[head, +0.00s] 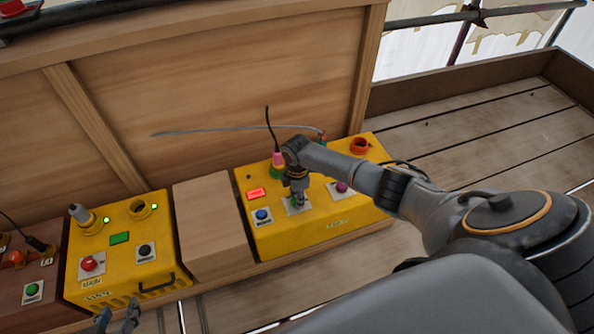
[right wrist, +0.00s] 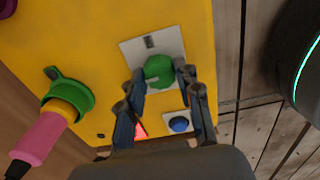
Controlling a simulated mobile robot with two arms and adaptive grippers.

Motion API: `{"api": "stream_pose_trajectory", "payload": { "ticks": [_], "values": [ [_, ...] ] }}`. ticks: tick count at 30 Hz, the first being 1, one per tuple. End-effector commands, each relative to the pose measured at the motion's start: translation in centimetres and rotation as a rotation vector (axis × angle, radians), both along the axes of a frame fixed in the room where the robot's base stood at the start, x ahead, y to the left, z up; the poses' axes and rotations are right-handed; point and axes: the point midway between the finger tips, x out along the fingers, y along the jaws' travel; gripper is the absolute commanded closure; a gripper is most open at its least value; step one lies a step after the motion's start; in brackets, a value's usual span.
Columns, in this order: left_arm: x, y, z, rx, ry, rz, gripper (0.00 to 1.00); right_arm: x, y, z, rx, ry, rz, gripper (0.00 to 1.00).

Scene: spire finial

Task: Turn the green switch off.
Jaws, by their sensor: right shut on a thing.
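The green switch (right wrist: 158,70) is a round green knob on a pale square plate on the right yellow box (head: 270,232). My right gripper (right wrist: 161,76) has its two fingers on either side of the knob and is shut on it. In the head view, the wrist of my right arm hides most of the switch (head: 296,203). My left gripper (head: 117,314) shows at the bottom left edge, in front of the left yellow box (head: 130,262). Its fingers are apart with nothing visible between them.
The right box also has a blue button (head: 262,215), a purple knob (head: 342,187), a red lit display (head: 256,193) and a pink plug (head: 278,160). A wooden block (head: 208,215) stands between the yellow boxes. A wooden panel (head: 230,85) rises behind.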

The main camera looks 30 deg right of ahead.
Motion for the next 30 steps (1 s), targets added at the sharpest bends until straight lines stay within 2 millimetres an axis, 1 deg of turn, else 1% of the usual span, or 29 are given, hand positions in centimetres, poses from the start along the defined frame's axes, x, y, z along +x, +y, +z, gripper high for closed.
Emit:
{"api": "stream_pose_trajectory", "payload": {
  "ticks": [12,13,14,15,16,26,30],
  "values": [
    [0.0,0.0,0.0,0.0,0.0,0.0,0.6,0.0,0.1,-0.1,0.002,0.001,0.007,0.98],
    [0.0,0.0,0.0,0.0,0.0,0.0,0.6,0.0,0.1,-0.1,0.002,0.001,0.007,0.62],
    [0.0,0.0,0.0,0.0,0.0,0.0,0.6,0.0,0.1,-0.1,0.002,0.001,0.007,0.56],
    [0.0,0.0,0.0,-0.001,0.0,-0.001,0.6,0.0,0.1,-0.1,0.002,0.001,0.007,0.48],
    [0.0,0.0,0.0,-0.001,0.0,-0.001,0.6,0.0,0.1,0.0,0.002,0.001,0.007,0.43],
    [-0.1,-0.1,0.0,-0.001,0.002,-0.004,0.6,0.0,0.0,0.1,0.001,0.0,0.006,0.43],
    [-0.1,-0.1,0.0,-0.001,0.001,-0.003,0.6,0.1,0.0,1.4,0.002,-0.002,0.006,0.43]
  ]
}}
